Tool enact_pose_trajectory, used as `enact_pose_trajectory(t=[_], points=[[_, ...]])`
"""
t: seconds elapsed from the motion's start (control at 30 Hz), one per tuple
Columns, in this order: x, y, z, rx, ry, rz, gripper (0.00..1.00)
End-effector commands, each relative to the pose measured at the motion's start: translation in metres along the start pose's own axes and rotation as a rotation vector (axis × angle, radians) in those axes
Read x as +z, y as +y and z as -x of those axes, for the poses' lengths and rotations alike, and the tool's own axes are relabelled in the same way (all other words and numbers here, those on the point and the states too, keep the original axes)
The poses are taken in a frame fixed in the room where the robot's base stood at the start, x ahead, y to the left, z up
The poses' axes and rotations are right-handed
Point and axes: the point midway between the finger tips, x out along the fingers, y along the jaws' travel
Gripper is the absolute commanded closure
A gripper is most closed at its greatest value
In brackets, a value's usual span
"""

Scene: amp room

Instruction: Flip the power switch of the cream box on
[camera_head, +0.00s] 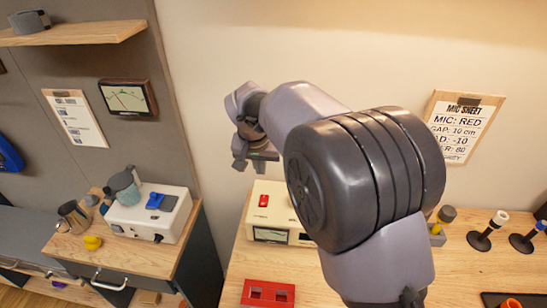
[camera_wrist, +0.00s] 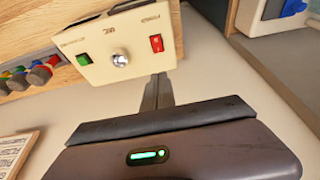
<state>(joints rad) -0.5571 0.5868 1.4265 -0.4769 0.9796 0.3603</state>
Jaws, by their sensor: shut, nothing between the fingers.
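The cream box (camera_head: 257,216) stands on the wooden bench, partly hidden behind my arm in the head view. A red rocker switch (camera_head: 264,201) sits on its top, and a meter is on its front. In the wrist view the cream box (camera_wrist: 95,55) shows the red switch (camera_wrist: 156,43), a silver knob (camera_wrist: 120,59) and a green switch (camera_wrist: 83,59). The labels and the red switch's on or off position are not readable. My gripper (camera_wrist: 160,78) is shut and empty, its tips just short of the box edge near the red switch. In the head view my gripper (camera_head: 255,166) is above and behind the box.
A red panel (camera_head: 268,293) lies in front of the box. A white box (camera_head: 168,222) with a blue part and a grey jug (camera_head: 125,187) stands on the left cabinet. Microphone stands (camera_head: 488,232) are at right. The wall is close behind.

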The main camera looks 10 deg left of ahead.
Motion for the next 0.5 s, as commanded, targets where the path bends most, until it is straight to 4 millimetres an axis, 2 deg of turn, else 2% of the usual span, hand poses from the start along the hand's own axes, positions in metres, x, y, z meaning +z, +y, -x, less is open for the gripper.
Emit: enact_pose_trajectory(t=[0.33,0.5], points=[[0.001,0.000,-0.006,0.001,-0.001,0.001,1.00],[0.002,0.000,-0.034,0.001,-0.002,0.001,1.00]])
